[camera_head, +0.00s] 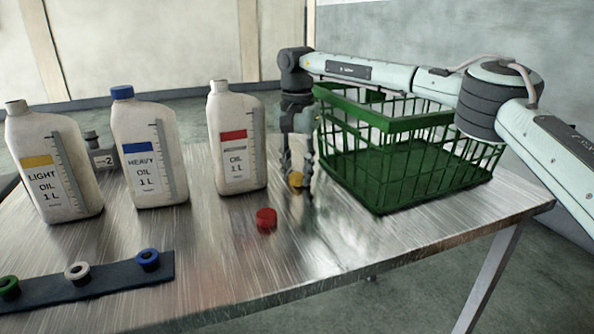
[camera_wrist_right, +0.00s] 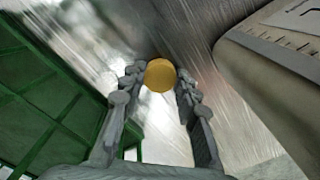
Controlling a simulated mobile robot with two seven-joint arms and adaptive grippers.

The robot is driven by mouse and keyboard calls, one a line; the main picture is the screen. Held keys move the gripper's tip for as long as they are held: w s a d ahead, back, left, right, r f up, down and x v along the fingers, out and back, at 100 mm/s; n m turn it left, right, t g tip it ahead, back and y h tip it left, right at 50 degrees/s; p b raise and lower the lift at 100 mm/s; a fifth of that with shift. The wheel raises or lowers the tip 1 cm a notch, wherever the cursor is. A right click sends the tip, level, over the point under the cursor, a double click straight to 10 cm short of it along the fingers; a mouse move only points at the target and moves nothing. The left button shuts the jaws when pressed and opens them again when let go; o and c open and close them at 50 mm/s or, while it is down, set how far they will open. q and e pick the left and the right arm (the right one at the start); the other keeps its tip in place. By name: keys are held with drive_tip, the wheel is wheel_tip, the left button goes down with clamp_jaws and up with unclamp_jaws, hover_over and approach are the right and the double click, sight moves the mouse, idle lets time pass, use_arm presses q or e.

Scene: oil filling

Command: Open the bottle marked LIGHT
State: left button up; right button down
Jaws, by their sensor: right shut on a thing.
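The bottle marked LIGHT (camera_head: 52,165) stands upright at the left of the table in the head view. It has a yellow label, and its neck (camera_head: 17,106) shows no coloured cap. My right gripper (camera_head: 296,177) points down between the bottle with the red label and the green basket. It is shut on a yellow cap (camera_head: 295,180), held between the fingertips just above or at the table top. The yellow cap also shows in the right wrist view (camera_wrist_right: 160,75). My left gripper is not in view.
The HEAVY oil bottle (camera_head: 148,150) has a blue cap. The red-label bottle (camera_head: 237,140) is uncapped; a red cap (camera_head: 266,220) lies before it. A green basket (camera_head: 400,125) stands right. A dark strip (camera_head: 110,283) holds coloured rings. The front middle table (camera_head: 215,260) is clear.

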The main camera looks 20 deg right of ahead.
sight(297, 176)
drive_tip(key=shift+f, duration=0.1)
drive_tip(key=c, duration=1.1)
unclamp_jaws()
drive_tip(key=shift+c, duration=0.2)
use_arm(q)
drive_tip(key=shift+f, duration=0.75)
use_arm(e)
wheel_tip(297, 176, up, 12)
